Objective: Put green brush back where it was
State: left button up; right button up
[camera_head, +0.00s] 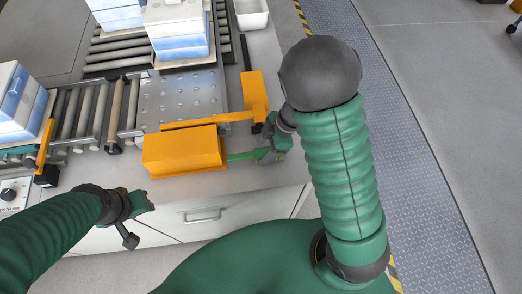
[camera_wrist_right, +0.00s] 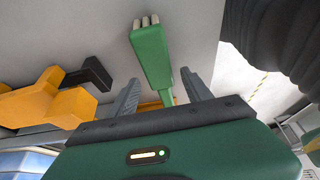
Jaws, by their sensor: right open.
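The green brush (camera_wrist_right: 152,60) shows in the right wrist view, with its pale bristled end at the top and its narrow handle between my fingers. In the head view a thin green strip (camera_head: 241,156), seemingly its handle, lies between the orange box (camera_head: 182,151) and my right gripper (camera_head: 264,155). My right gripper (camera_wrist_right: 160,95) is open, with one finger on each side of the handle. Whether a finger touches it cannot be told. My left gripper (camera_head: 140,203) is over the front edge of the counter, away from the brush; its jaws are unclear.
An orange bracket (camera_head: 254,94) stands behind the box. A roller conveyor (camera_head: 92,108) and a perforated metal plate (camera_head: 185,96) lie to the left and back. A white tray (camera_head: 251,14) is at the back.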

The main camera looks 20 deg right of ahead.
jog(key=p+v, duration=0.2)
jog(key=v, duration=0.7)
jog(key=w+r+m+t+h, duration=0.2)
jog(key=w+r+m+t, duration=0.35)
jog(key=w, duration=0.45)
jog(key=s+a+f+m+g+h, duration=0.1)
jog(key=s+m, duration=0.3)
jog(key=s, duration=0.4)
jog(key=s+a+f+m+g+h, duration=0.1)
jog(key=s+f+m+g, duration=0.1)
jog(key=s+m, duration=0.3)
jog(key=s+g, duration=0.1)
jog(key=s, duration=0.2)
jog(key=shift+f+m, duration=0.1)
jog(key=shift+m, duration=0.15)
